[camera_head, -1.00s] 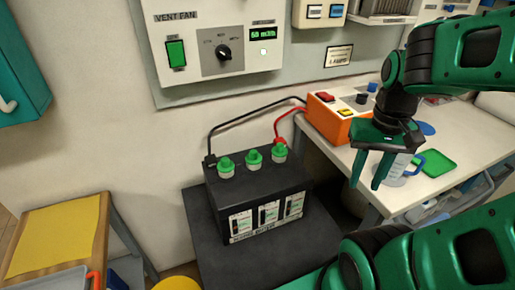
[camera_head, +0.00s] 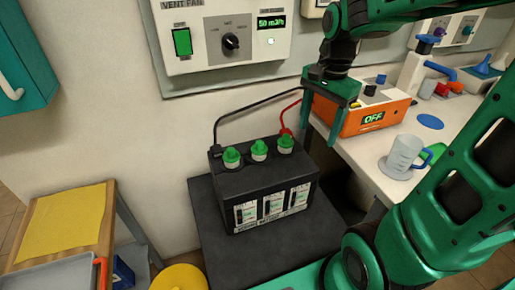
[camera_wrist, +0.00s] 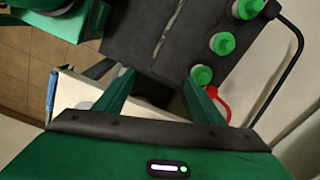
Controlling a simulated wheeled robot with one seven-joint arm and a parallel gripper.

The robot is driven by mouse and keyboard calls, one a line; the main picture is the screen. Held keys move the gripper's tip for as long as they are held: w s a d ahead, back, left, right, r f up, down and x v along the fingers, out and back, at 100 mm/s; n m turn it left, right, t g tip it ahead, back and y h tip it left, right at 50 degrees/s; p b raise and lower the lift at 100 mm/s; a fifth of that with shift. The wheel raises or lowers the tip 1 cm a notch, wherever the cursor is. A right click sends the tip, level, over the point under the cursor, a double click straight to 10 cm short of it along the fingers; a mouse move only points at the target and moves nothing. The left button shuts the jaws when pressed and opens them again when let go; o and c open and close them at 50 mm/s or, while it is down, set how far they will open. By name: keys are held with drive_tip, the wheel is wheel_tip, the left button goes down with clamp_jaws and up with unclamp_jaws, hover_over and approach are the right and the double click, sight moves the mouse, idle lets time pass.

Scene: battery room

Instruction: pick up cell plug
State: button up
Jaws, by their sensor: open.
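Three green-topped cell plugs stand in a row on the black battery (camera_head: 240,185): a left plug (camera_head: 231,156), a middle plug (camera_head: 259,149) and a right plug (camera_head: 286,143). All three look seated upright. My gripper (camera_head: 320,138) is open and empty, up and to the right of the right plug, in front of the orange charger. In the wrist view the plugs (camera_wrist: 222,44) show at the upper right, and my gripper's green fingers (camera_wrist: 155,95) are spread apart below them. The nearest plug (camera_wrist: 201,75) is close to the right finger in that picture, with no contact seen.
A black cable (camera_head: 250,104) and a red cable (camera_head: 285,118) run from the battery to the orange charger (camera_head: 375,117) on the white bench. A grey mug (camera_head: 402,155) stands on the bench. A wooden stand with a yellow cloth (camera_head: 62,222) is at left.

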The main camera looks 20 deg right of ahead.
sight(259, 142)
drive_tip(key=w+a+m+y, duration=0.1)
drive_tip(key=w+a+m, duration=0.5)
drive_tip(key=w+a, duration=0.45)
drive_tip(key=f, duration=0.6)
drive_tip(key=shift+w+a+f, duration=0.3)
drive_tip(key=shift+w, duration=0.1)
drive_tip(key=shift+w+a+f, duration=0.1)
drive_tip(key=shift+w+f, duration=0.1)
drive_tip(key=shift+f, duration=1.1)
drive_tip(key=shift+w+a+f, duration=0.1)
drive_tip(key=shift+w+f, duration=0.1)
drive_tip(key=shift+f, duration=1.05)
drive_tip(key=c, duration=1.1)
